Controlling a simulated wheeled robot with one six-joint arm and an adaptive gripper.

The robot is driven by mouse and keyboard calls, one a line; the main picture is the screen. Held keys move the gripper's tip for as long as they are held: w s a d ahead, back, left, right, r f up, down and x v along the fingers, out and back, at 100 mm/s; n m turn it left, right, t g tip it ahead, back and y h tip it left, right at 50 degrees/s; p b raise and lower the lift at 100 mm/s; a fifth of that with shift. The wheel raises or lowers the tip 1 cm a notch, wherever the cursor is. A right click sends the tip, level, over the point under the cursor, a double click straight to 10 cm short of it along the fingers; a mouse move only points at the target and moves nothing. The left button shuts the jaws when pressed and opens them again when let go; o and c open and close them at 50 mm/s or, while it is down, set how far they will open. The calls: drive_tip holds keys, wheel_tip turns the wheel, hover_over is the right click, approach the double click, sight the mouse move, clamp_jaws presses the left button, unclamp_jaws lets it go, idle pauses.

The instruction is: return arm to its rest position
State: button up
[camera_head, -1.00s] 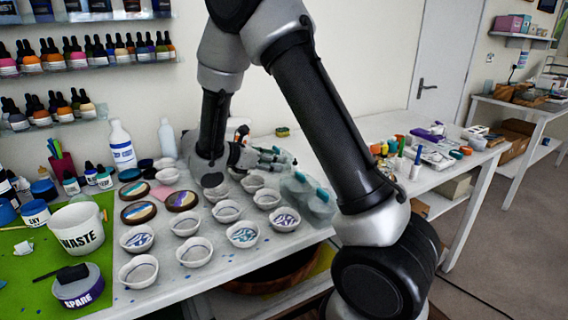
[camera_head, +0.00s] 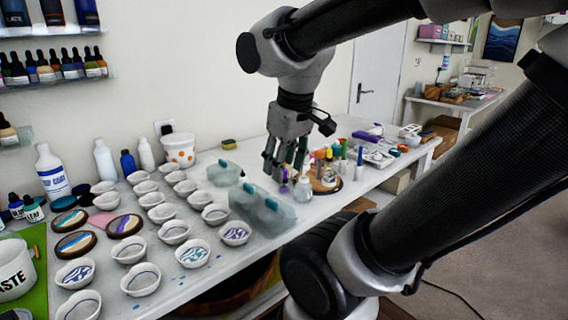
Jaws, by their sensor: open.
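My gripper (camera_head: 284,172) points down over the white table (camera_head: 190,284), right of the two translucent grey boxes. It is open, with its fingers spread. A small purple-topped item (camera_head: 284,186) shows just below the fingertips; I cannot tell whether they touch it. My arm arches in from the right and covers much of the right side of the view.
Rows of small white bowls (camera_head: 141,281) fill the left part of the table. Translucent boxes with teal handles (camera_head: 262,214) stand mid-table. A clear bottle (camera_head: 303,190) and a round wooden board (camera_head: 326,184) are close to my gripper. White bottles (camera_head: 105,160) stand at the back.

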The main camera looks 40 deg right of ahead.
drive_tip(key=shift+s+a+r+m+t+y, duration=0.2)
drive_tip(key=shift+s+a+m+t+y, duration=0.2)
drive_tip(key=shift+s+a+m+t, duration=0.15)
